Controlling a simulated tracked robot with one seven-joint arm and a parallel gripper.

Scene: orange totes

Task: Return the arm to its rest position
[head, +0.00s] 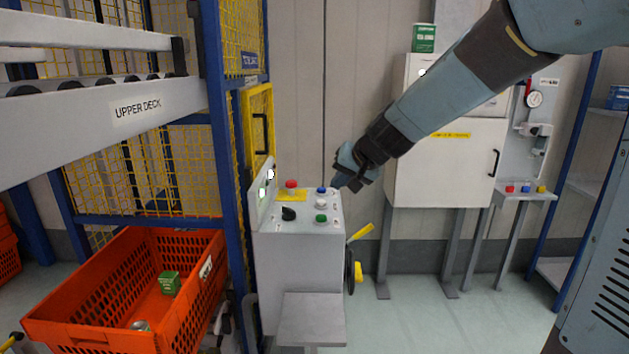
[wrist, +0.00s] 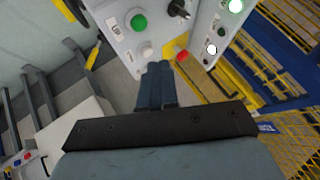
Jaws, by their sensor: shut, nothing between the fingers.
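My arm reaches in from the upper right in the head view. My gripper (head: 338,182) is at its end, at the right edge of the control box (head: 298,255) top, near the blue button (head: 321,190). In the wrist view my gripper (wrist: 158,68) has its two blue fingers together, with nothing between them. The fingertips lie close to the panel, and I cannot tell whether they touch it. The green button (wrist: 138,22), white button (wrist: 146,50) and red button (wrist: 183,56) show beyond the fingers; the blue button is hidden in that view.
An orange tote (head: 130,335) with a green box (head: 169,283) stands at lower left below the upper deck conveyor (head: 100,115). A yellow handwheel lever (head: 360,232) sticks out right of the control box. A white cabinet (head: 450,170) stands behind my arm. Floor is free at lower right.

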